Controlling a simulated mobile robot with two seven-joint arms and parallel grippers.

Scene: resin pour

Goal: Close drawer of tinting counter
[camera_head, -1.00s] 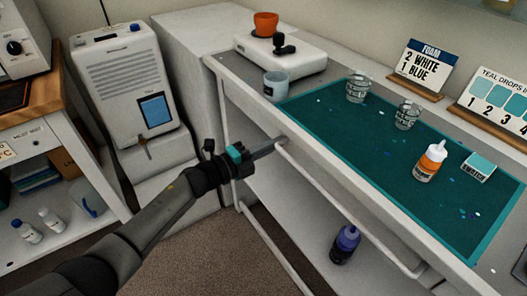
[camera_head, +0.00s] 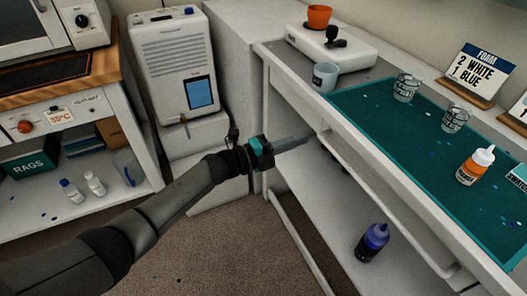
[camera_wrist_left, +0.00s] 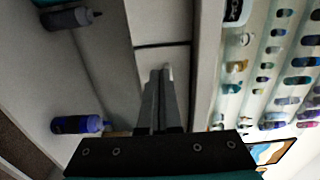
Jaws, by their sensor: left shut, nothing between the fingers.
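The tinting counter (camera_head: 292,88) stands on the right, with a teal mat on its top. A long pale drawer bar (camera_head: 374,190) runs along its front below the top; I cannot tell how far the drawer stands out. My left gripper (camera_head: 307,139) is shut and empty, its tip by the far left end of that bar. Whether it touches the bar is unclear. In the left wrist view its fingers (camera_wrist_left: 161,75) point along pale counter panels. My right gripper is not in view.
A purple-blue bottle (camera_head: 372,243) stands on the lower shelf. On top are cups, an orange-labelled bottle (camera_head: 475,166) and a white scale (camera_head: 332,54) with an orange cup. A white machine (camera_head: 175,65) and a wooden-topped bench (camera_head: 60,80) stand left. Floor between is clear.

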